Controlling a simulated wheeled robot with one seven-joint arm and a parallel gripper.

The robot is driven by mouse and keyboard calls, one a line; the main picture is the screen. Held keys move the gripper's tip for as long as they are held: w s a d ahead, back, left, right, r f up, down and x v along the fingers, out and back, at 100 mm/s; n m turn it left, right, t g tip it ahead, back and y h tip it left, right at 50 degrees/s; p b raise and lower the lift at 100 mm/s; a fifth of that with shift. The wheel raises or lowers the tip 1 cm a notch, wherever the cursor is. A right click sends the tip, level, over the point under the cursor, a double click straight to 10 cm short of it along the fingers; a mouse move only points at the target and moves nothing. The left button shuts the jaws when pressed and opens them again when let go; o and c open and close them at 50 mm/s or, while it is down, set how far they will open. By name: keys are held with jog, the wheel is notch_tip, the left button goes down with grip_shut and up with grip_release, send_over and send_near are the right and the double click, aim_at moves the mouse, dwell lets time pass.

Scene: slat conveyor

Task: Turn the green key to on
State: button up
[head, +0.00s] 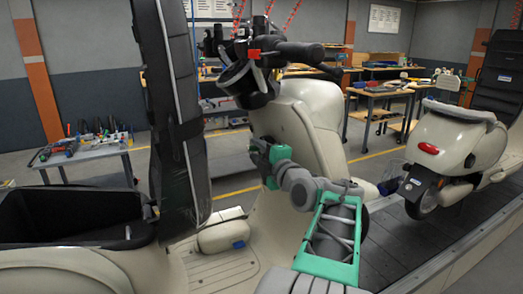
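A cream scooter stands close in front of me, its front leg shield (295,125) and handlebars (300,52) at the middle of the head view. My grey and green arm reaches up from the bottom right. My gripper (258,152) is at the inner side of the leg shield, below the handlebars. It is small and dark here, so whether it is open or shut, or touching anything, is unclear. I cannot make out the green key; the green part by the wrist looks like my own arm.
The scooter's seat (170,100) is raised upright left of my arm, above an open storage bin (70,215). Another cream scooter (455,150) stands further along the dark slat conveyor (400,235) at right. Tool tables (85,152) stand behind.

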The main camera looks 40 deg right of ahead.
aim_at(252, 146)
jog(key=p+x, duration=0.1)
jog(key=x, duration=0.3)
jog(key=shift+w+d, duration=0.1)
jog(key=shift+w, duration=0.25)
jog(key=shift+c, duration=0.3)
grip_shut()
jog(key=shift+f+b, duration=0.2)
jog(key=shift+b, duration=0.7)
jog(key=t+b, duration=0.1)
jog(key=b, duration=0.3)
jog(key=t+h+b, duration=0.1)
jog(key=b, duration=0.3)
jog(key=shift+r+b, duration=0.25)
jog(key=shift+b, duration=0.1)
jog(key=shift+r+t+b, duration=0.1)
jog(key=shift+t+b, duration=0.2)
jog(key=shift+b, duration=0.45)
jog(key=shift+r, duration=0.15)
